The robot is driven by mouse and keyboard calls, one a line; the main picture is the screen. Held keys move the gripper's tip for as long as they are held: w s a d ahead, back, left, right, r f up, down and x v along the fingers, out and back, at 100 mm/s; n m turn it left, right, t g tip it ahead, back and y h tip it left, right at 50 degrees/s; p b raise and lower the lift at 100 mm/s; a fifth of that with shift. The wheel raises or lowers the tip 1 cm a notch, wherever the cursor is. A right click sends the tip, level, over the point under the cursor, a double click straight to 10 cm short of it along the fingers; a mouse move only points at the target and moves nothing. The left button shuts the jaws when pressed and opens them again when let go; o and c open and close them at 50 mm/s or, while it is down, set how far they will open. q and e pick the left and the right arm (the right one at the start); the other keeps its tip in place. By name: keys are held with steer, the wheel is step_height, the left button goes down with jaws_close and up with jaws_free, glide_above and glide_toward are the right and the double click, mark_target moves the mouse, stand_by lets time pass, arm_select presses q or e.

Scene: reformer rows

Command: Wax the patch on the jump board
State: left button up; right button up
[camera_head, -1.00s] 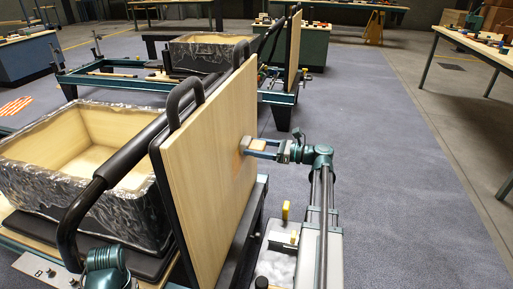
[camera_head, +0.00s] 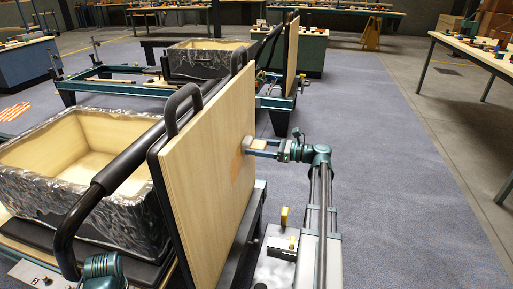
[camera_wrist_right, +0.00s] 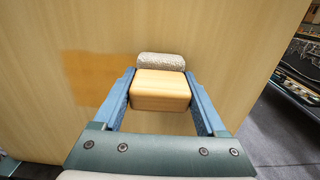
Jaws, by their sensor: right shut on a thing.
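The jump board (camera_head: 205,170) stands upright as a tall pale wooden panel with a black edge; it fills the right wrist view too (camera_wrist_right: 230,50). An orange-brown patch (camera_head: 237,172) shows on its face, and also in the right wrist view (camera_wrist_right: 93,78), left of the pad. My right gripper (camera_head: 258,147) is shut on a wooden block (camera_wrist_right: 160,88) with a pale speckled pad (camera_wrist_right: 160,62) at its front. The pad is at or very near the board, beside the patch; contact is hard to tell. My left gripper is out of view.
A foil-wrapped, wood-lined box (camera_head: 85,170) sits behind the board, with a black curved handle (camera_head: 130,155) beside it. Another reformer (camera_head: 120,85) stands further back. A table with small items (camera_head: 470,50) is at right.

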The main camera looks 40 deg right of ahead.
steer(key=shift+s+a, duration=0.6)
steer(key=shift+a, duration=0.2)
steer(key=shift+s+a, duration=0.6)
steer(key=shift+a, duration=0.2)
steer(key=shift+v, duration=3)
steer(key=shift+d, duration=0.1)
steer(key=v, duration=0.3)
